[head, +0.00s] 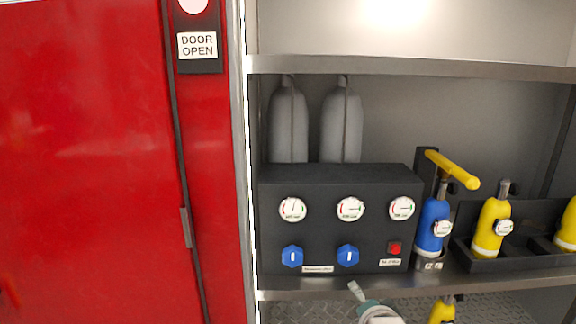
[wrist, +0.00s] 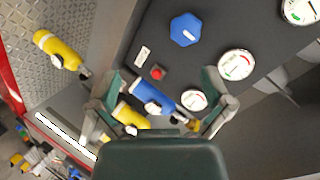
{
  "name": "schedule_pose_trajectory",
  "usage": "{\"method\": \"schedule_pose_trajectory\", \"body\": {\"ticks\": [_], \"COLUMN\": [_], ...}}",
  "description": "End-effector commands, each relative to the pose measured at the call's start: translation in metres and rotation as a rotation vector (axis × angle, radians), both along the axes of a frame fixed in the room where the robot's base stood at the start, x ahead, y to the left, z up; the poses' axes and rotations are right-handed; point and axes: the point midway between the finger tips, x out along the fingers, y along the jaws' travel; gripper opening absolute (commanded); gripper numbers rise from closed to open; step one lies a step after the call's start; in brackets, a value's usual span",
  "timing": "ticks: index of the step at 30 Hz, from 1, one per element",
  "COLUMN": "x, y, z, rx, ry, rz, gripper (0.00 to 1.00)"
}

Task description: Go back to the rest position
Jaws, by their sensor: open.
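My gripper (head: 360,296) shows at the bottom of the head view, below the front edge of the shelf and left of the blue bottle. In the wrist view its two fingers (wrist: 162,82) are spread apart with nothing held between them. The blue bottle (head: 433,222) stands upright in a holder on the shelf, right of the black control panel (head: 330,240). The blue bottle (wrist: 152,96) also appears between the fingers in the wrist view, beyond them. Most of my arm is out of the head view.
The panel carries gauges, two blue knobs (head: 292,256) and a red button (head: 394,248). A yellow lever (head: 453,168) juts out above the blue bottle. Yellow bottles (head: 490,228) stand at right. Grey cylinders (head: 341,128) stand behind. A red door (head: 85,160) fills the left.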

Motion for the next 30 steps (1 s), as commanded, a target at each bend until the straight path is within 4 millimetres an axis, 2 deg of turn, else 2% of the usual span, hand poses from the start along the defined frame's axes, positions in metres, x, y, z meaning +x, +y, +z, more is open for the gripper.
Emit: {"method": "schedule_pose_trajectory", "body": {"ticks": [1, 8, 15, 19, 24, 30], "x": [-0.009, -0.064, -0.138, -0.173, -0.195, -0.196], "y": [0.0, 0.0, -0.001, -0.001, -0.001, -0.001], "z": [0.007, 0.018, 0.029, 0.032, 0.033, 0.033], "rx": [-0.06, -0.347, -0.603, -0.696, -0.746, -0.749], "ry": [0.034, 0.251, 0.458, 0.542, 0.592, 0.597], "rz": [0.03, 0.217, 0.478, 0.609, 0.696, 0.703], "gripper": [1.0, 1.0, 1.0, 1.0, 1.0, 1.0]}}
